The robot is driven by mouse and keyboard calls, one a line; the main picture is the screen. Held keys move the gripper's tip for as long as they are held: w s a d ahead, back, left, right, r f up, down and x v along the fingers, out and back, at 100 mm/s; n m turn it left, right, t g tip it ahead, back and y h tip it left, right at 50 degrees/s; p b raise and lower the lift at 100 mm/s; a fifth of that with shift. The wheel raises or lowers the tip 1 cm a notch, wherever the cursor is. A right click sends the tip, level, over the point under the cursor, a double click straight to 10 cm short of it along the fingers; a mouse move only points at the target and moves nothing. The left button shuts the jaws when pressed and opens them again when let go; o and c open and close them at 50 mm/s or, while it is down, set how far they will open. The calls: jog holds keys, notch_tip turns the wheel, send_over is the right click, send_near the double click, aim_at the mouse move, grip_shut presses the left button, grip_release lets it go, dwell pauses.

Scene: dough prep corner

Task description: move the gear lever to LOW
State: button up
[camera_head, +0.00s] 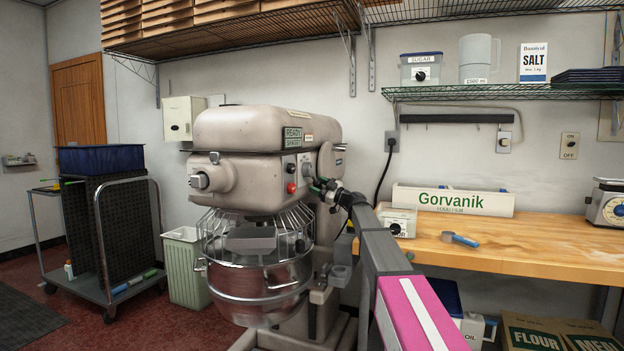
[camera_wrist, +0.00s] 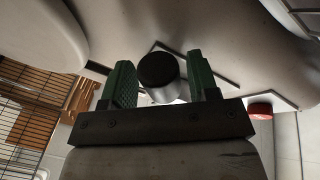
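The beige stand mixer (camera_head: 262,131) stands in the middle of the head view, with a steel bowl (camera_head: 262,290) and wire guard below its head. My gripper (camera_head: 318,187) is at the mixer's right side, by its control panel. In the wrist view my gripper (camera_wrist: 160,82) has its two green fingers apart. A black round knob on a short metallic stem, which looks like the gear lever (camera_wrist: 157,70), sits between them. The lever's position and any LOW mark are not readable.
A red button (camera_head: 291,188) is on the panel near my gripper; it also shows in the wrist view (camera_wrist: 261,110). The wooden bench (camera_head: 540,245) is at right, with a Gorvanik box (camera_head: 452,200). A cart (camera_head: 100,240) stands at left.

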jog(key=shift+f, duration=0.1)
jog(key=v, duration=1)
jog(key=shift+s+d, duration=0.15)
jog(key=shift+d, duration=0.2)
dwell(0.8)
jog(key=shift+f, duration=0.1)
dwell(0.3)
